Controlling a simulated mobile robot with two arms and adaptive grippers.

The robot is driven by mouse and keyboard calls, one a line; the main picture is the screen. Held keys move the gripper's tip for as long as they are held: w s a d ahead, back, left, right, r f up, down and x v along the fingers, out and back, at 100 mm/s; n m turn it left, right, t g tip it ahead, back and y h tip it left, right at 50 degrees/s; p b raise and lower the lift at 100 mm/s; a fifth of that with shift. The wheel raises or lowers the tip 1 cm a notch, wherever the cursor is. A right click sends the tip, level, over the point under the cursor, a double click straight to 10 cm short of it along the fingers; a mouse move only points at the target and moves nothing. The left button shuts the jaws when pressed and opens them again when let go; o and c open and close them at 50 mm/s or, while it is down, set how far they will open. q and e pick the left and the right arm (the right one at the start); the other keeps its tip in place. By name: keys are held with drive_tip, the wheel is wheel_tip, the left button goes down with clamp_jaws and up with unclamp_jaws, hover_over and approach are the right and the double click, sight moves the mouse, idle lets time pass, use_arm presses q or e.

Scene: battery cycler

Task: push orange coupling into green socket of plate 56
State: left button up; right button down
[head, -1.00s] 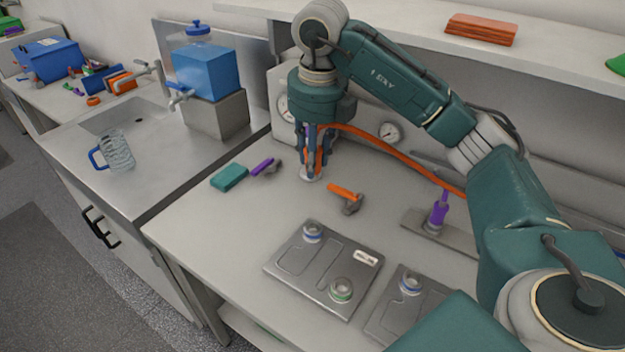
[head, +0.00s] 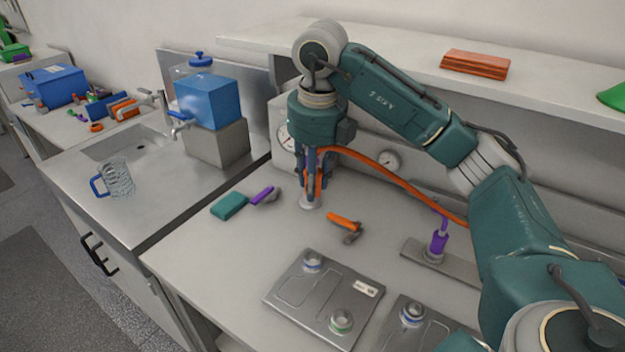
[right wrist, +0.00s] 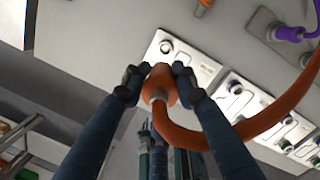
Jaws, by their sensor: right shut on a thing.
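My right gripper (head: 311,190) is shut on the orange coupling, which shows between the fingertips in the right wrist view (right wrist: 160,84). An orange hose (head: 395,174) runs from it. The fingers point down at the back of the bench; a pale round piece (head: 310,206) shows at their tips. A grey plate (head: 290,297) lies nearer the front, with a green-ringed socket (head: 341,321) and a blue-ringed socket (head: 312,261). Its white label (head: 368,289) is too small to read. The gripper is behind this plate, apart from it. My left gripper is out of view.
A second plate (head: 398,341) with a blue-ringed socket lies to the right. An orange-handled piece (head: 343,221) lies between the gripper and the plate. A purple coupling (head: 438,240) stands on a grey bar at right. A teal block (head: 230,206) and another purple piece (head: 263,195) lie left.

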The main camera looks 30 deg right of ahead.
drive_tip(key=shift+r+p, duration=1.9)
drive_tip(key=shift+r, duration=0.4)
